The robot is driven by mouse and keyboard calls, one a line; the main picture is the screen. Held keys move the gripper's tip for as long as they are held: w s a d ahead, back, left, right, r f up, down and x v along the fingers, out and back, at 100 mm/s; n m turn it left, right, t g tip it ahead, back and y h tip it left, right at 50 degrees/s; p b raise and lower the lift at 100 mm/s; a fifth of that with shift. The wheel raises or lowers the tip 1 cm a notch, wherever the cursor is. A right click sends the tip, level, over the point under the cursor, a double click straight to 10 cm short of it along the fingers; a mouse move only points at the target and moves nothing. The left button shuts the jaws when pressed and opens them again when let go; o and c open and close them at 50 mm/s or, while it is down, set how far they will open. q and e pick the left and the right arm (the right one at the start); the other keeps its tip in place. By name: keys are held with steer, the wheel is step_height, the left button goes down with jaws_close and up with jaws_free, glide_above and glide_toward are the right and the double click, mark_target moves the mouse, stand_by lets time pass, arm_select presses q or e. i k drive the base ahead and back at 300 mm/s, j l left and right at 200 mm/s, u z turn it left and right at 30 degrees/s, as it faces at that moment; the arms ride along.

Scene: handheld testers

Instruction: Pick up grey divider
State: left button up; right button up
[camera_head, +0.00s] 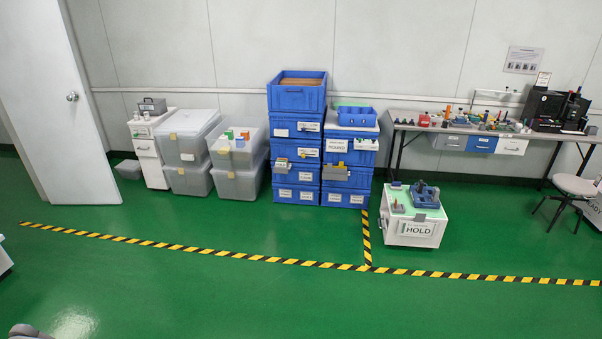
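I cannot tell for certain which thing is the grey divider. A small grey flat piece (420,217) shows at the front top edge of the white HOLD box, on the floor right of centre. Another grey piece (342,173) shows at the front of the right stack of blue crates. A grey open container (152,105) sits on the white drawer cabinet at the left. All are small and far off. Neither of my grippers shows in the head view.
The white HOLD box (412,239) carries a blue holder (425,196). Blue crates (296,128) and clear bins (188,150) stand along the wall. A cluttered workbench (400,120) and a stool (574,186) are at the right. Green floor (240,300) is clear in front.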

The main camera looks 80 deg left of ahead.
mark_target(329, 169)
steer(key=j+u, duration=0.25)
steer(key=u, duration=0.15)
steer(key=j+u, duration=0.4)
steer(key=i+j+u, duration=0.1)
steer(key=u, duration=0.3)
steer(key=i+j+u, duration=0.3)
steer(key=j, duration=0.2)
steer(key=i+j+u, duration=0.3)
steer(key=j, duration=0.2)
steer(key=i+j+u, duration=0.25)
steer(key=i+j, duration=1.7)
steer(key=i, duration=0.2)
steer(key=u, duration=1.5)
